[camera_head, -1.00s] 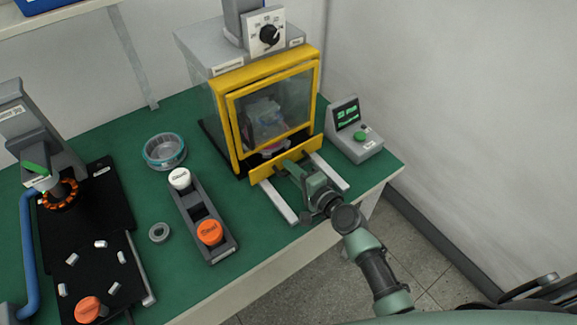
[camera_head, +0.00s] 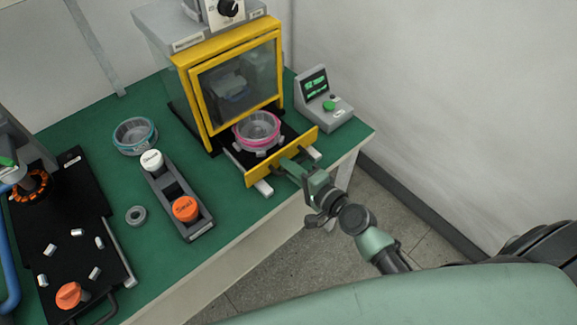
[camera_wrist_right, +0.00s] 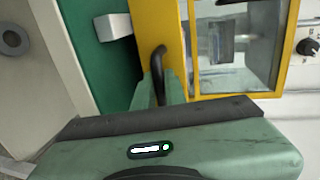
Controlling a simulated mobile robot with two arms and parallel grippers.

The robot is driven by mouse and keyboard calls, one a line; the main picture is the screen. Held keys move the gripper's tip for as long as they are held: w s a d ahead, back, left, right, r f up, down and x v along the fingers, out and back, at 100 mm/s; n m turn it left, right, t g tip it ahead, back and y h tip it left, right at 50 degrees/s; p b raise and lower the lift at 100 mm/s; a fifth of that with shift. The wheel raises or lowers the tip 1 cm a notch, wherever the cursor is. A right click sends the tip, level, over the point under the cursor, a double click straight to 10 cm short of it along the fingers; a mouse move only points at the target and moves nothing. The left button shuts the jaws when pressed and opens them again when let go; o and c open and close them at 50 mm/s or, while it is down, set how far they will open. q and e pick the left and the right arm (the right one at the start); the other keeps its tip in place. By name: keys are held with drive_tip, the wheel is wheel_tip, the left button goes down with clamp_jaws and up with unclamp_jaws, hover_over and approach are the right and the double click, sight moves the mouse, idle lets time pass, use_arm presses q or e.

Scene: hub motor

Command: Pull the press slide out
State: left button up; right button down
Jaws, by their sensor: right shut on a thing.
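The press (camera_head: 160,45) stands at the back of the green table with a yellow-framed clear window. Its slide, with a yellow front bar (camera_head: 262,172), sticks out toward the table's front edge. A pink-ringed grey hub part (camera_head: 257,131) sits on the slide's black plate, in front of the window. My right gripper (camera_head: 290,165) is at the yellow bar, and is shut on its dark handle (camera_wrist_right: 158,62), seen between the fingers in the right wrist view. My left gripper is not in view.
A control box (camera_head: 322,104) with a green button stands right of the press. A holder with white and orange stamps (camera_head: 172,190), a grey ring (camera_head: 136,215) and a teal-rimmed dish (camera_head: 134,136) lie to the left. A wall is at the right.

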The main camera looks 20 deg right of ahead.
drive_tip(key=c, duration=1.5)
unclamp_jaws()
drive_tip(key=shift+s, duration=0.1)
drive_tip(key=b+v, duration=0.1)
drive_tip(key=v, duration=0.6)
drive_tip(key=shift+s+b, duration=0.3)
drive_tip(key=shift+d, duration=0.2)
